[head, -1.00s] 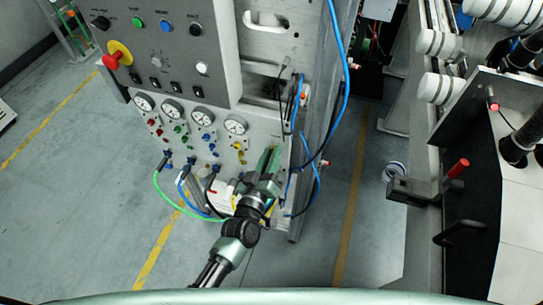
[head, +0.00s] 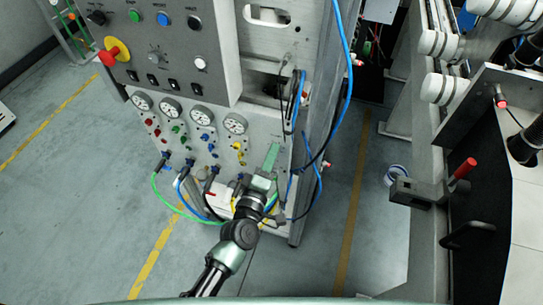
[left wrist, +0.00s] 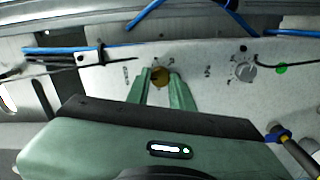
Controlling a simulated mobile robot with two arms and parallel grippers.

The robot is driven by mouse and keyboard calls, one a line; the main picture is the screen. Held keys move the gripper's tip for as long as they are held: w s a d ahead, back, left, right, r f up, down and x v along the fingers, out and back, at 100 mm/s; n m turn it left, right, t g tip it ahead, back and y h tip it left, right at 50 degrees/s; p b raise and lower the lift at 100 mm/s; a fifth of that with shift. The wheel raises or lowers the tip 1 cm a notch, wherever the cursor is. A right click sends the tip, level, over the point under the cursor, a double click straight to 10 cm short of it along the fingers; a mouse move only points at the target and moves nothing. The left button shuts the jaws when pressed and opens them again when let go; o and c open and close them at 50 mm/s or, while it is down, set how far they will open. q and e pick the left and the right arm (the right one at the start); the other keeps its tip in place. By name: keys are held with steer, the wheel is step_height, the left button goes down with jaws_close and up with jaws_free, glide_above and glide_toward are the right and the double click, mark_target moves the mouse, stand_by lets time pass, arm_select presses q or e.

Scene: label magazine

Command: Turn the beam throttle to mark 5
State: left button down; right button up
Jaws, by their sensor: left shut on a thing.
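In the left wrist view a round brass-coloured knob (left wrist: 160,76) sits on a pale panel (left wrist: 210,85), with small marks around it. The two green fingers of my left gripper (left wrist: 162,86) stand on either side of it and are shut on it. In the head view my left gripper (head: 268,162) reaches the lower right part of the panel and hides the knob. A silver knob (left wrist: 244,71) with a printed scale is to the right in the wrist view. The labels and the knob's exact setting are too small to read. My right gripper is not in view.
Gauges (head: 235,123) and small coloured valves sit on the panel left of my left gripper. Hoses, such as the green one (head: 157,190), hang below them. A blue cable (head: 346,75) runs down the panel's right side. A red-tipped lever (head: 463,168) stands farther right.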

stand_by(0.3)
arm_select(q)
steer(key=c, duration=1.2)
jaws_free()
steer(key=shift+c, duration=0.2)
steer(key=shift+s, duration=0.1)
steer(key=b+v, duration=0.1)
steer(key=v, duration=0.6)
steer(key=shift+s, duration=0.3)
steer(key=shift+a, duration=0.1)
